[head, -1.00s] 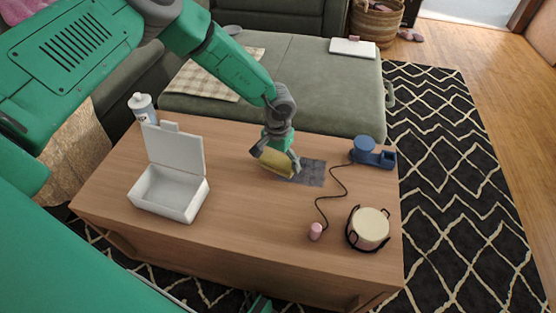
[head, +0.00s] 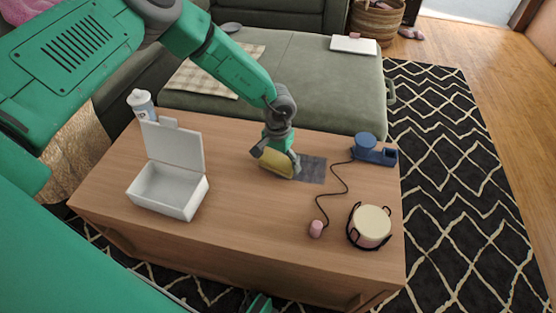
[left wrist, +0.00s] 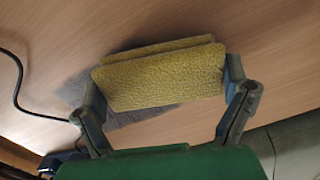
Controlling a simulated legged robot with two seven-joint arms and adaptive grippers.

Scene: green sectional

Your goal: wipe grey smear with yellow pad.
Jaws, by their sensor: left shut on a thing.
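My left gripper (head: 277,160) is shut on the yellow pad (head: 276,164). In the left wrist view the pad (left wrist: 163,78) sits between the two fingers and hides part of the grey smear (left wrist: 138,114). In the head view the smear (head: 312,169) is a dark grey patch on the wooden table, just right of the pad. The pad is tilted, low at the table top at the smear's left side; I cannot tell whether it touches the wood. A small green part at the bottom edge of the head view may be my right gripper, too little of it to tell.
A white open-lidded box (head: 169,187) and a white bottle (head: 141,104) stand on the left of the table (head: 235,220). A blue device (head: 372,150) with a black cord, a pink cylinder (head: 316,229) and a round cream-topped container (head: 370,226) are on the right. The table's front middle is clear.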

